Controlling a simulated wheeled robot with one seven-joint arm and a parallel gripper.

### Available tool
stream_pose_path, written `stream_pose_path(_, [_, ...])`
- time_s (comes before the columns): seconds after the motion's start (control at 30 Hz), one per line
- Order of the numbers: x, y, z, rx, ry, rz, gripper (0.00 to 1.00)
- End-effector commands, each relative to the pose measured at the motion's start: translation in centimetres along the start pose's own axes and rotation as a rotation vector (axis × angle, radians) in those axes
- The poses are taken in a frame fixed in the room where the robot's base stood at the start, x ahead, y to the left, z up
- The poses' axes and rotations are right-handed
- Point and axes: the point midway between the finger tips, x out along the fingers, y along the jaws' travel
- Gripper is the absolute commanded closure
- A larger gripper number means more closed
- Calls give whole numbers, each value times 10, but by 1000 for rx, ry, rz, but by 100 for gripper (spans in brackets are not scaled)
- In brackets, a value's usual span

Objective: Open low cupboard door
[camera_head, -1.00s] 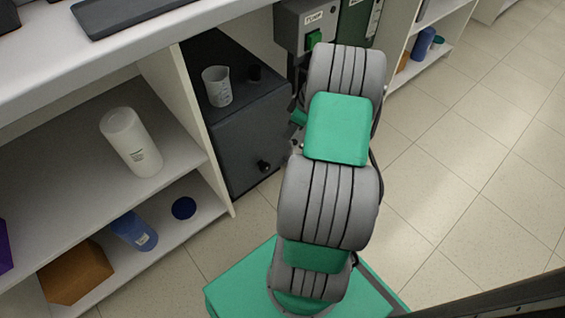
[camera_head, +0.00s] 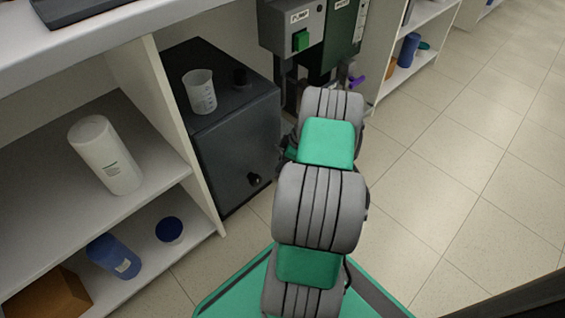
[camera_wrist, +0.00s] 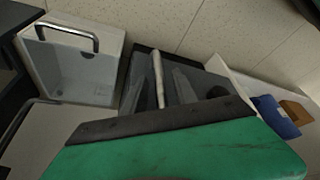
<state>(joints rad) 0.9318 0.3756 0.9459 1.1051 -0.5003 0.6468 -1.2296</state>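A white box-like front with a bent metal bar handle (camera_wrist: 66,34) shows at the upper left of the wrist view; it looks like the low cupboard door (camera_wrist: 82,78), and I see no gap showing it ajar. I cannot pick this door out in the head view, where my arm covers part of the rig. The green body of my gripper (camera_wrist: 165,115) fills the lower wrist view, apart from the handle. Grey wedge shapes and a pale bar lie beyond its dark edge. I cannot tell whether these are fingers, or whether the gripper is open.
A dark cabinet (camera_head: 238,150) with a round knob stands left of my arm, a beaker (camera_head: 200,92) on top. White shelves (camera_head: 150,200) hold a white bottle (camera_head: 104,155) and blue containers. A grey control box (camera_head: 290,25) hangs behind. Tiled floor (camera_head: 450,180) is free at right.

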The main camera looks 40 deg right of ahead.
Motion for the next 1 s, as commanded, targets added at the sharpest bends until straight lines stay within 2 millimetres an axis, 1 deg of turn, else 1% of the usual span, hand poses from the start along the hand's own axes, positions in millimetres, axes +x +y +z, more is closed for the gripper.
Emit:
stream_pose_path(0.03, [0,0,0,0,0,0,69])
stream_pose_path(0.07, [0,0,0,0,0,0,71])
stream_pose_path(0.4, [0,0,0,0,0,-1,99])
stream_pose_path(1.0, [0,0,0,0,0,-1,100])
